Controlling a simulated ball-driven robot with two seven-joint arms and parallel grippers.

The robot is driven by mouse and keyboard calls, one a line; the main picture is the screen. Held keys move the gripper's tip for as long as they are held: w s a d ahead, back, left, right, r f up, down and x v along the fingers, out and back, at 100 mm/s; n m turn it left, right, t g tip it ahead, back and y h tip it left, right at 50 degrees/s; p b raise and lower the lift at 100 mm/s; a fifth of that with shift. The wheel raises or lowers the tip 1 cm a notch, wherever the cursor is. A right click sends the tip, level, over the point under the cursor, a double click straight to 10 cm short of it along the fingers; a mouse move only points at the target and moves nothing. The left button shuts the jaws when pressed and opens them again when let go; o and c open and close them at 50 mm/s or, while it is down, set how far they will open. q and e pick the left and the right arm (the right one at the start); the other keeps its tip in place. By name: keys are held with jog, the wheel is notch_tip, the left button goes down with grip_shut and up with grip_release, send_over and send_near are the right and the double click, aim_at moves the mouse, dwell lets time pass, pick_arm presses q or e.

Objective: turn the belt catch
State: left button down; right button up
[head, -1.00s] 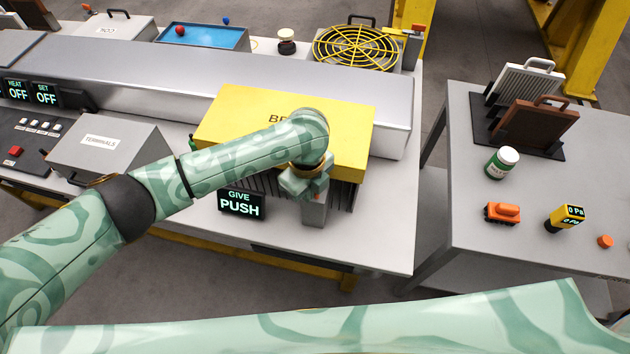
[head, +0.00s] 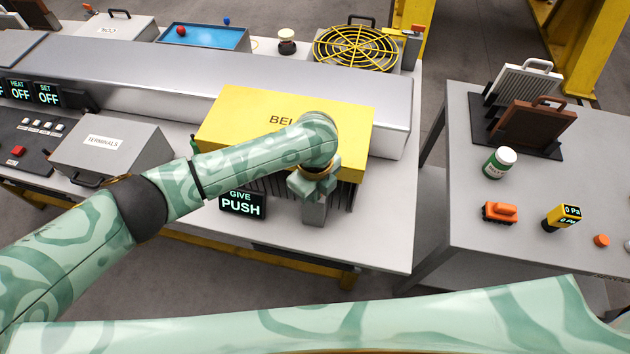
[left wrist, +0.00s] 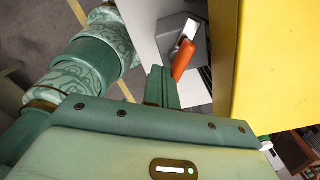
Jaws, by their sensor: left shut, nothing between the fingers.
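The yellow belt box (head: 245,105), its lettering partly hidden by my left arm, stands on the grey bench. In the left wrist view its yellow side (left wrist: 275,65) fills the right. An orange lever (left wrist: 183,60), seemingly the belt catch, sits at a grey block beside the yellow box. That grey block shows in the head view (head: 313,213) just below my gripper, where the lever is hidden. My left gripper (head: 315,185) is shut and empty in front of the box. Its fingers (left wrist: 162,88) are close to the lever's near end; I cannot tell whether they touch. My right gripper is out of view.
A display reading GIVE PUSH (head: 241,204) stands left of my gripper. A grey terminals box (head: 110,147) is farther left. The right-hand table (head: 590,120) holds a green jar (head: 499,163) and small orange items. The bench's front right corner is bare.

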pick_arm(q)
jog(key=shift+w+d+p, duration=0.1)
jog(key=shift+d+p, duration=0.2)
jog(key=shift+d, duration=0.3)
dwell(0.5)
jog(key=shift+r, duration=0.1)
notch_tip(320, 180, up, 8)
jog(key=s+p, duration=0.2)
jog(key=p, duration=0.9)
jog(key=shift+a, duration=0.45)
